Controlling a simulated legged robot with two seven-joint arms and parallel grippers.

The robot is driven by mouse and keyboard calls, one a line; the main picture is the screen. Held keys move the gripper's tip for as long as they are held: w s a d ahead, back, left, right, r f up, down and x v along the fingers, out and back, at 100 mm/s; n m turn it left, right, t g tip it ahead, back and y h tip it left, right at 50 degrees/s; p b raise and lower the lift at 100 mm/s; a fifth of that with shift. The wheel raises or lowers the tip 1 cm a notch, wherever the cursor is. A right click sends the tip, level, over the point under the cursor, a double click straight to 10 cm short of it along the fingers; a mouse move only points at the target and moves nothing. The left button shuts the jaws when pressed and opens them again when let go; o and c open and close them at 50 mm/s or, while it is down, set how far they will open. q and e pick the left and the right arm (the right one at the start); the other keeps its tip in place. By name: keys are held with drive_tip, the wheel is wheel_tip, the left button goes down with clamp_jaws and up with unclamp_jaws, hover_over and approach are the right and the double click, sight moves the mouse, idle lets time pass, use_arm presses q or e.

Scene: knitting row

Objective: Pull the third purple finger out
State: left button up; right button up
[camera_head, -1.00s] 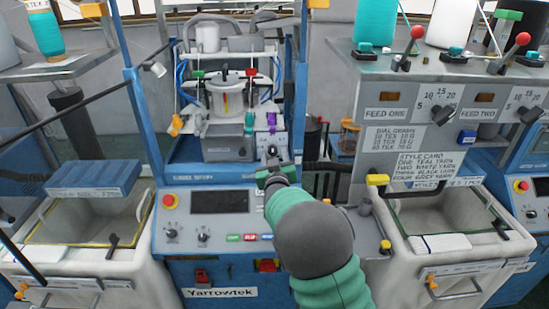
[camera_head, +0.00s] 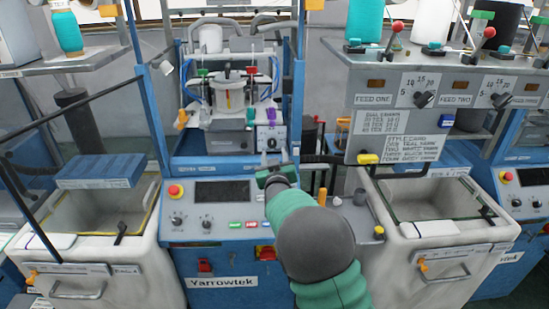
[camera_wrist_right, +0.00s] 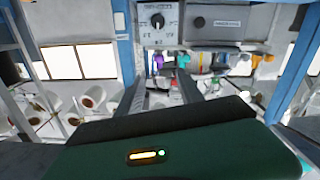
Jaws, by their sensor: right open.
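The purple finger (camera_head: 271,115) is a small upright piece on the right side of the knitting head (camera_head: 229,93), above a small box with a dial (camera_head: 270,138). The purple finger also shows in the right wrist view (camera_wrist_right: 183,60), where the picture is upside down. My right gripper (camera_head: 270,160) is in front of and below the dial box, apart from the purple finger. In the right wrist view my right gripper (camera_wrist_right: 162,88) has its two fingers spread, with nothing seen between them. My left gripper is not in view.
Blue posts flank the head. The control panel (camera_head: 222,191) lies below, with a red stop button (camera_head: 174,190). White bins stand on both sides. A feed panel (camera_head: 450,92) with levers is at right.

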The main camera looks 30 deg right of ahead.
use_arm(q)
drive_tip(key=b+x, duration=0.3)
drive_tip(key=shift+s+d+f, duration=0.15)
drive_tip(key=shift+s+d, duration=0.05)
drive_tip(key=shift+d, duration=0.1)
use_arm(e)
drive_tip(key=v, duration=1.5)
drive_tip(key=shift+s+f, duration=0.3)
drive_tip(key=shift+s, duration=0.15)
